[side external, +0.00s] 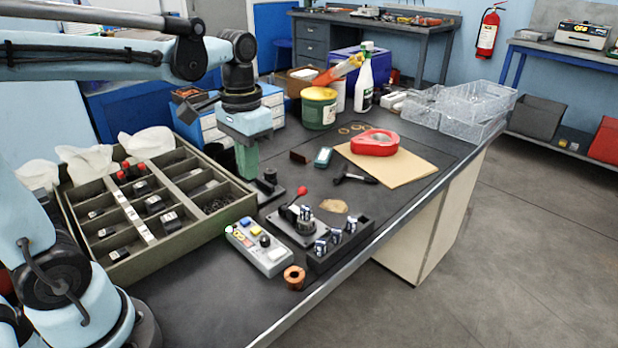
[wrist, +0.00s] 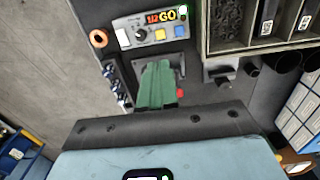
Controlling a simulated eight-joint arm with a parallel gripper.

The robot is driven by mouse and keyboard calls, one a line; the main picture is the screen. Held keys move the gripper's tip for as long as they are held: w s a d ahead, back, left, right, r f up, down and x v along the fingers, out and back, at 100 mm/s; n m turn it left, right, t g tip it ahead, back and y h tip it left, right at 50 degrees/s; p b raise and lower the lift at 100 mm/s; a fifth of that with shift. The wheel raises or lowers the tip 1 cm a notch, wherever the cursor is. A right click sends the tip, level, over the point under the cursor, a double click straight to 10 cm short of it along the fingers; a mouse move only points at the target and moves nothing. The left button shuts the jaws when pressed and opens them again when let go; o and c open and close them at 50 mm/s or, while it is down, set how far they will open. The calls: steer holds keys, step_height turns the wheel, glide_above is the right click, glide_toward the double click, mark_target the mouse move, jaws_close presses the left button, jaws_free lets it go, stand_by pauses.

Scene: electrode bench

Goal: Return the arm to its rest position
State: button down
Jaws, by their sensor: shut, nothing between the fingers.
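My gripper (side external: 248,175) has green fingers that are shut and empty. It points down above the bench, between the divided tray and the small fixture in the side view. In the wrist view my gripper (wrist: 157,88) covers much of the fixture. The fixture (side external: 284,228) is a dark plate with a red-knobbed lever, and a small electrode block (side external: 305,213) stands at it. A black rack (side external: 345,252) beside it holds several similar blocks. A grey control box (side external: 258,250) has coloured buttons, and its display (wrist: 160,16) reads GO in the wrist view.
The olive divided tray (side external: 165,258) with several blocks lies left of the gripper, close by. A copper ring (side external: 294,277) sits near the front edge. A red tape dispenser (side external: 374,142), green-labelled tub (side external: 318,108) and clear bins (side external: 470,105) stand farther back.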

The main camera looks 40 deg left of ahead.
steer(key=shift+s+d+f+t, duration=0.5)
steer(key=shift+d+t, duration=0.1)
steer(key=shift+t, duration=0.55)
steer(key=shift+s+d+f+t, duration=0.5)
steer(key=shift+d+f+t, duration=0.05)
steer(key=shift+t, duration=0.65)
steer(key=shift+s+d+f+t, duration=0.5)
steer(key=shift+d+t, duration=0.1)
steer(key=shift+t, duration=0.55)
